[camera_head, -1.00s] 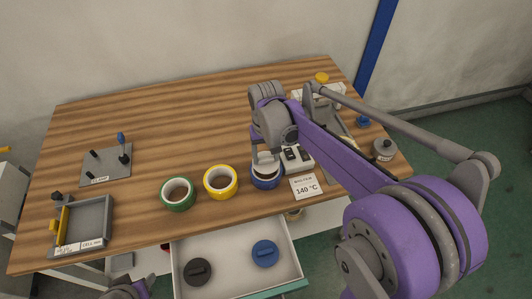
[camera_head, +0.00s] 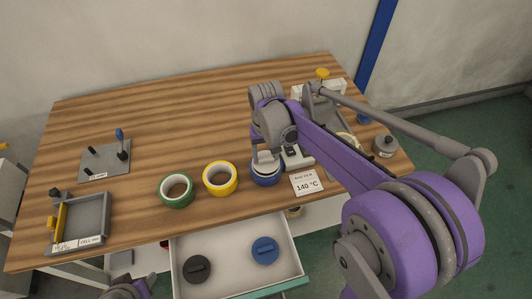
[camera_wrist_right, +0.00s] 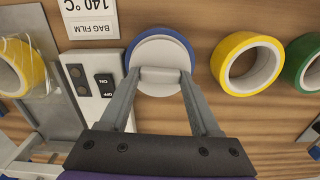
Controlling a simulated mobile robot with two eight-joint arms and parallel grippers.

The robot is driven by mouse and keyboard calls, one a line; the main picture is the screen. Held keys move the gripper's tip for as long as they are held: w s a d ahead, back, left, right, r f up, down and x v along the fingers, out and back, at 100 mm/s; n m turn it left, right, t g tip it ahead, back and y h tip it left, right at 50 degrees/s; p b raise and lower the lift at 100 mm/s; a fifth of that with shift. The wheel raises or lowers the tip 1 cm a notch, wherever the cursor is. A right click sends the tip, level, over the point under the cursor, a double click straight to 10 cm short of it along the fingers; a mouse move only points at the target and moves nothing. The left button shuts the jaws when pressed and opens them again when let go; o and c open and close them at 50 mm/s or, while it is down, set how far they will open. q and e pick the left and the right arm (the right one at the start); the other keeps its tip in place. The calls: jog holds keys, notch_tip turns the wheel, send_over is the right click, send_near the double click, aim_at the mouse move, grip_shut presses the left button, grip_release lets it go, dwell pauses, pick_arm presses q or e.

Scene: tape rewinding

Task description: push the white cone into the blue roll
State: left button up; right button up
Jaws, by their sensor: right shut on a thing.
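The blue roll (camera_head: 266,180) lies flat on the table near its front edge; its blue rim (camera_wrist_right: 190,45) also shows around the cone in the wrist view. The white cone (camera_wrist_right: 160,52) appears as a round white disc with a raised grip bar, over the roll's hole. It also shows as a white band above the roll in the head view. How deep it sits cannot be told. My right gripper (camera_wrist_right: 160,76) is over the roll, its two fingers shut on the cone's bar. My left gripper is not in view; only a part of my left arm shows at the bottom.
A yellow roll (camera_head: 220,178) and a green roll (camera_head: 176,190) stand to the left. A small switch box (camera_wrist_right: 95,75) and a 140 °C card (camera_head: 306,183) are close on the right. An open drawer (camera_head: 230,287) holds black and blue discs. The table's back middle is clear.

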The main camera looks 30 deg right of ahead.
aim_at(266, 158)
jog(key=shift+f, duration=0.45)
dwell(0.3)
jog(key=o, duration=1.4)
jog(key=shift+r, duration=0.1)
jog(key=shift+r+p, duration=2.15)
jog(key=shift+r, duration=1.3)
